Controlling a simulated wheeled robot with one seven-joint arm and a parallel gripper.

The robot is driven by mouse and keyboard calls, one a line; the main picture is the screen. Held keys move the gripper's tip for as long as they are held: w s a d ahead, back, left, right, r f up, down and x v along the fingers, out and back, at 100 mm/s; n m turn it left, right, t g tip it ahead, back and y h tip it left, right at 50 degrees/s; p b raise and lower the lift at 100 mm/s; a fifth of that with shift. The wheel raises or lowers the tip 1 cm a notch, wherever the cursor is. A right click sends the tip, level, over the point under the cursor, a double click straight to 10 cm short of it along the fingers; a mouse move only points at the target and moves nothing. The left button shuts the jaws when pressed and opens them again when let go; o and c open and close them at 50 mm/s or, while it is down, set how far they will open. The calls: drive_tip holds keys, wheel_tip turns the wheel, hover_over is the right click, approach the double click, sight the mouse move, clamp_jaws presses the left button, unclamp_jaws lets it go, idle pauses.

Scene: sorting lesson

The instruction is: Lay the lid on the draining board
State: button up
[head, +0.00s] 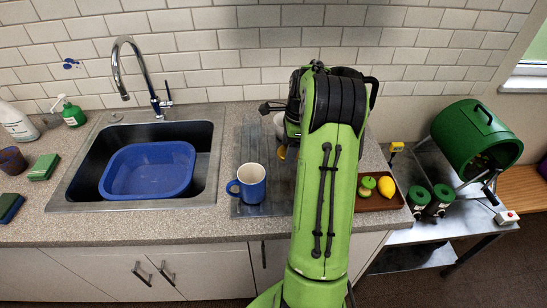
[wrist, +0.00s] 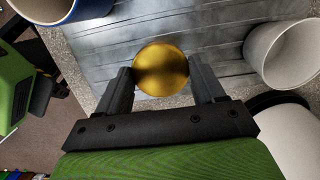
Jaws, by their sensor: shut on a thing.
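The gold round lid (wrist: 161,70) is held between the two dark fingers of my gripper (wrist: 161,80) in the wrist view. A small yellow edge, probably the lid (head: 283,153), shows beside my green arm in the head view, where most of the gripper is hidden. The grey ribbed draining board (head: 248,142) lies right of the sink. It also shows behind the lid in the wrist view (wrist: 110,45). I cannot tell whether the lid touches the board or is just above it.
A blue mug (head: 251,184) stands on the board's front left part, and a pale cup (wrist: 283,52) stands on the board at right in the wrist view. The sink (head: 207,150) holds a blue basin (head: 150,170). A brown tray (head: 377,200) with a lemon is at right.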

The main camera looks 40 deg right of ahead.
sight(286, 170)
wheel_tip(286, 170, down, 7)
drive_tip(key=shift+r+b, duration=0.1)
drive_tip(key=shift+b, duration=0.35)
drive_tip(key=o, duration=1)
drive_tip(key=shift+f, duration=0.2)
drive_tip(key=shift+r, duration=0.1)
